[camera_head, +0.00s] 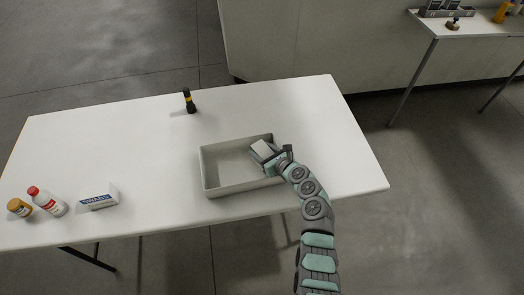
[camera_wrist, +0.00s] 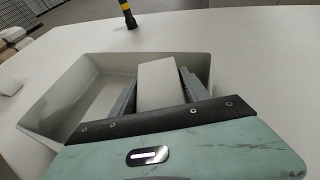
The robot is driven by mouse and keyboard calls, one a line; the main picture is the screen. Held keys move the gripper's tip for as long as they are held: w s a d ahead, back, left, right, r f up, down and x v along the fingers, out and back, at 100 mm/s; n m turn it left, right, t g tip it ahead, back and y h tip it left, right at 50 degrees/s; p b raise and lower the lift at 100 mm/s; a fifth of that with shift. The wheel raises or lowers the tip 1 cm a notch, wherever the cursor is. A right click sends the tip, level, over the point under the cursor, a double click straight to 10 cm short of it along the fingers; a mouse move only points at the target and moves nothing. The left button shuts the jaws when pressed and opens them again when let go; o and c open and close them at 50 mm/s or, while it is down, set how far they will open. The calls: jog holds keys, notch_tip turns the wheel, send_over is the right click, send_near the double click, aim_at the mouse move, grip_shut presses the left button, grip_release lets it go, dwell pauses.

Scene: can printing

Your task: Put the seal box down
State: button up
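The seal box, a plain white box (camera_head: 264,149), is between the fingers of my gripper (camera_head: 269,154) at the right part of a grey open tray (camera_head: 238,188). In the wrist view the white box (camera_wrist: 158,84) fills the space between the two fingers of my gripper (camera_wrist: 157,88), which is shut on it. The tray (camera_wrist: 62,92) shows around the box and fingers. Whether the box touches the tray floor cannot be told. The left part of the tray is empty.
On the white table (camera_head: 130,140) stand a black and yellow torch (camera_head: 189,101) behind the tray, and a swabs box (camera_head: 98,197), a red-capped bottle (camera_head: 47,201) and an orange-capped jar (camera_head: 19,208) at the left. The table's right end is clear.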

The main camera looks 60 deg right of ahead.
jog(key=o, duration=0.3)
jog(key=shift+o, duration=0.2)
jog(key=shift+r, duration=0.25)
jog(key=p+v, duration=0.2)
jog(key=v, duration=1)
jog(key=shift+f, duration=0.1)
